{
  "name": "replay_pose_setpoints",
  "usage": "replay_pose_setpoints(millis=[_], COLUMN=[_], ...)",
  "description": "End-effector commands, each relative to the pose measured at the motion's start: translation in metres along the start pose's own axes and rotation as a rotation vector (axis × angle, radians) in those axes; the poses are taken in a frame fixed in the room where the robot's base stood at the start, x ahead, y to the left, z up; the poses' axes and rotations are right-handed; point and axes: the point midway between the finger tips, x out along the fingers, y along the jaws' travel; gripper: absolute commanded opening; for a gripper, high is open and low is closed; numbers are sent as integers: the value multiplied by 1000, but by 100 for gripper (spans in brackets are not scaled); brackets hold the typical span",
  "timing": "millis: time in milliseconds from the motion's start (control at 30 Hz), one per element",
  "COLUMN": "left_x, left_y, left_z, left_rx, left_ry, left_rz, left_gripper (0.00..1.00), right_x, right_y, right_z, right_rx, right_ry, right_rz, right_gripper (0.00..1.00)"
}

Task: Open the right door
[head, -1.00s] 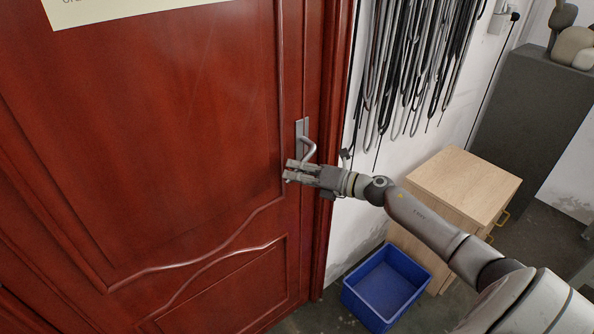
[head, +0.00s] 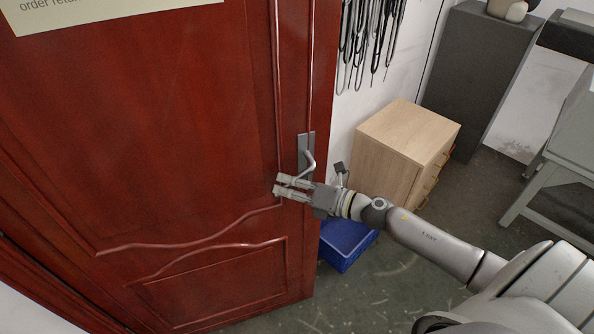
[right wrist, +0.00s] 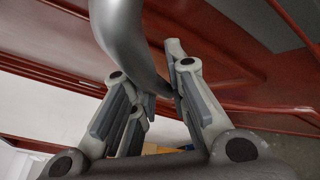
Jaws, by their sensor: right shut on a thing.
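The red wooden door (head: 150,150) fills the left of the head view and stands ajar, its free edge out from the wall. Its grey lever handle (head: 308,160) sits on a metal plate near that edge. My right gripper (head: 284,187) is at the handle, its two fingers pointing left in front of the door. In the right wrist view the curved grey handle (right wrist: 122,35) passes down between the fingers of my right gripper (right wrist: 157,90), which is shut on it. My left gripper is not in view.
A blue bin (head: 345,243) on the floor is partly hidden behind the door. A wooden cabinet (head: 405,135) and a tall grey cabinet (head: 480,75) stand beyond. Dark cables (head: 365,35) hang on the white wall. Grey floor (head: 375,300) is open at lower centre.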

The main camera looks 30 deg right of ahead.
Motion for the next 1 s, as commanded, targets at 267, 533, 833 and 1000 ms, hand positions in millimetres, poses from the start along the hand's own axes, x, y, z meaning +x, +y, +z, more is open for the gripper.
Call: replay_pose_setpoints(millis=[267, 533, 833, 1000], left_x=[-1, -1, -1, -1], left_y=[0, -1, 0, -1], left_z=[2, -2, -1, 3], left_rx=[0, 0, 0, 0], left_ry=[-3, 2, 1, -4], left_rz=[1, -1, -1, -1], left_gripper=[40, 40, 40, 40], right_x=[0, -1, 0, -4], right_y=[0, -1, 2, 2], right_z=[-5, -6, -4, -4], right_rx=[8, 6, 2, 2], right_ry=[4, 5, 3, 2], right_rz=[-3, -5, 0, 0], right_gripper=[0, 29, 36, 36])
